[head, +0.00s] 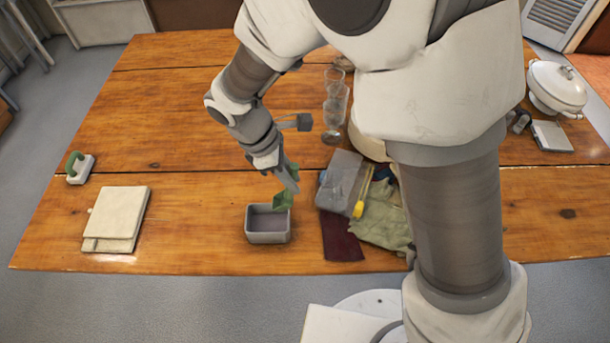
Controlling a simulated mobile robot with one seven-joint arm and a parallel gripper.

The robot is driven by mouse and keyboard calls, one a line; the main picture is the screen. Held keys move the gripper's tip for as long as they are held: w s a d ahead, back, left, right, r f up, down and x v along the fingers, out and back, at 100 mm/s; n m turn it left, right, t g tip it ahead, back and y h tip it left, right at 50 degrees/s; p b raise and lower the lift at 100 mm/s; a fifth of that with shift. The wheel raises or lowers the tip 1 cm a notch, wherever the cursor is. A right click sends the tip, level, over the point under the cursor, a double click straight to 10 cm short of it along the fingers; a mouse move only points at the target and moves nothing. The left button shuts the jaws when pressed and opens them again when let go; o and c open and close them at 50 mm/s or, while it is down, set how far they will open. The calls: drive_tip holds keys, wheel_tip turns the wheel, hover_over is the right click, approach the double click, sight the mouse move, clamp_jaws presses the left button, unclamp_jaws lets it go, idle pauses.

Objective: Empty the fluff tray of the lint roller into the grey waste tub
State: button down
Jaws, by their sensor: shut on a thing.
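The grey waste tub (249,232) stands open on the wooden table near its front edge, and its visible inside looks empty. My gripper (289,186) is above the tub's back right side, pointing down. It is shut on a small green tray (282,201), which hangs tilted just above the tub's rim. This looks like the fluff tray; whether any fluff is in it is too small to tell. A white block with a green handle (80,167), possibly the lint roller, sits at the table's left edge.
Folded cloths (380,222) and a grey packet (340,180) lie close right of the tub. Stacked glasses (334,105) stand behind. A cream folded stack (117,215) lies left. A white tureen (556,88) stands far right. The table between stack and tub is clear.

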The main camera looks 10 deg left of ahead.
drive_tip(key=w+d+f+g+y+p, duration=0.1)
drive_tip(key=d+f+g+y+p, duration=0.1)
drive_tip(key=d+f+y, duration=0.2)
drive_tip(key=shift+w+d+f+y, duration=0.25)
drive_tip(key=shift+w+d+y, duration=0.1)
drive_tip(key=shift+d+y, duration=1.75)
drive_tip(key=shift+a+y, duration=0.3)
drive_tip(key=shift+a, duration=0.05)
drive_tip(key=d+p, duration=0.1)
drive_tip(key=d+r+p, duration=0.1)
drive_tip(key=d, duration=0.1)
drive_tip(key=w+d+r+p, duration=0.1)
drive_tip(key=d, duration=0.1)
drive_tip(key=shift+w, duration=0.1)
